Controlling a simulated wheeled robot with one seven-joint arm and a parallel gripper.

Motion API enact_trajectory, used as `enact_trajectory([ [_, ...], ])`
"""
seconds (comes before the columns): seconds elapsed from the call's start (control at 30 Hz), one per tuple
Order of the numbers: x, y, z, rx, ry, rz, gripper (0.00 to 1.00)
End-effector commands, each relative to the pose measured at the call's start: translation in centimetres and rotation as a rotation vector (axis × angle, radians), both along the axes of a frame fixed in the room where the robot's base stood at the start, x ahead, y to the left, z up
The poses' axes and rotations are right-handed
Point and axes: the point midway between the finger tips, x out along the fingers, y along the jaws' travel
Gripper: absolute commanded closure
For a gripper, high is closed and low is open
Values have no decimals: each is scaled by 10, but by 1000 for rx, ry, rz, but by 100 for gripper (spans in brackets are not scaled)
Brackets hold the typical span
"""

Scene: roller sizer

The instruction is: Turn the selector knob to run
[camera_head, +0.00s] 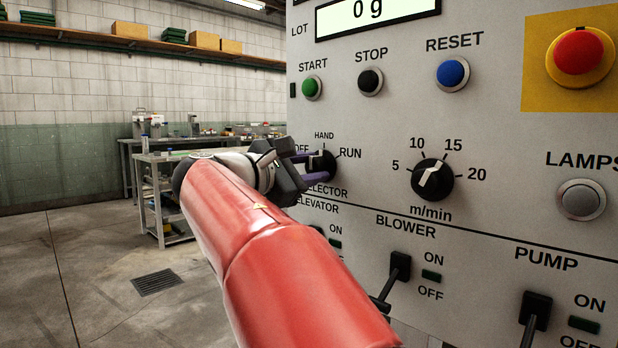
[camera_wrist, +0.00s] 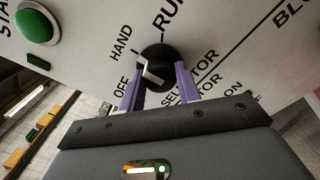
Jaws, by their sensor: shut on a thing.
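The selector knob (camera_wrist: 159,63) is black and round with a white pointer, on the grey panel in the wrist view. Its pointer looks turned toward the HAND label, between OFF and RUN. In the head view the knob (camera_head: 327,165) is partly covered by my gripper. My gripper (camera_head: 309,168) reaches it from the left with two purple fingers. In the wrist view the fingers of my gripper (camera_wrist: 160,80) lie on either side of the knob, shut on it. The RUN label (camera_head: 350,153) is to the right of the knob.
START (camera_head: 312,87), STOP (camera_head: 370,81) and RESET (camera_head: 453,73) buttons sit above. The speed dial (camera_head: 432,180) is to the right, and the blower switch (camera_head: 398,270) below. A red emergency button (camera_head: 579,51) is at upper right. Workbenches stand behind; the floor at left is clear.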

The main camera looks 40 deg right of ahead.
Motion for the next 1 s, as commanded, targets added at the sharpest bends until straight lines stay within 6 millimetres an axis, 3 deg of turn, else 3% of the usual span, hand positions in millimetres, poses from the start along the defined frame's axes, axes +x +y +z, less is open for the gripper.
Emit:
enact_trajectory([
  [1.0,0,0,-3,72,-914,-2,89],
])
